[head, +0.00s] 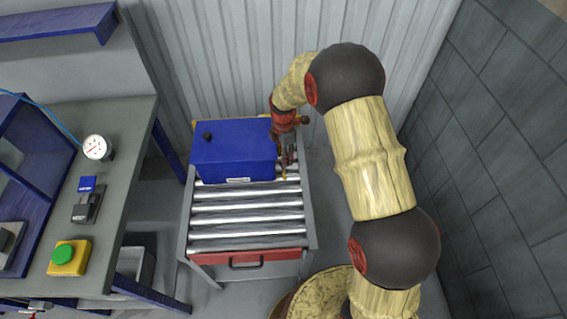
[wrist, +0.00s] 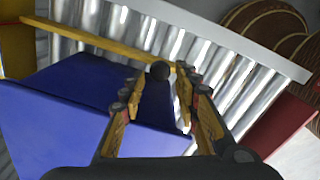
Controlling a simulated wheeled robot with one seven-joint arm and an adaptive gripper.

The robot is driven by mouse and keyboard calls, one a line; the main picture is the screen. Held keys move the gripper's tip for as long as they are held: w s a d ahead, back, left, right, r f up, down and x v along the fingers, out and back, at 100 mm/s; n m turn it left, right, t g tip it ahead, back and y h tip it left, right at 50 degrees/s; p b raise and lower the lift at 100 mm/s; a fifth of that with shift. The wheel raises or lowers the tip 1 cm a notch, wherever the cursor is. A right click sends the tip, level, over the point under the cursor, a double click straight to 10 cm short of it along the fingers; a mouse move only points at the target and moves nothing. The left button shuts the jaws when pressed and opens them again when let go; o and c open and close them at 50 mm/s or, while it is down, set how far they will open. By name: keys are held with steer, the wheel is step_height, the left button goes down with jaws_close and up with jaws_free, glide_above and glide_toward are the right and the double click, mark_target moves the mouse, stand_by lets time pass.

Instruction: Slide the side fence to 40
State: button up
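The side fence appears to be the long yellow bar (wrist: 95,40) lying across the rollers beside the blue box in the wrist view. A round black knob (wrist: 158,70) stands near its front end. In the head view only a small yellow tip (head: 284,177) of it shows clearly, right of the blue box. My gripper (head: 287,158) is low over the right side of the roller table; in the wrist view its fingers (wrist: 158,78) are apart, one on each side of the knob, with visible gaps. I cannot make out a scale or the number 40.
The blue box (head: 235,157) with a white label stands on the back of the roller table (head: 312,235), close to my gripper. The front rollers are clear. A grey bench (head: 115,170) with a gauge (head: 97,147) and a green button (head: 63,254) stands left. Walls close the back and right.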

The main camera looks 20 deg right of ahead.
steer(key=shift+f+b, duration=0.35)
steer(key=shift+f, duration=1.05)
steer(key=shift+c, duration=0.5)
jaws_close()
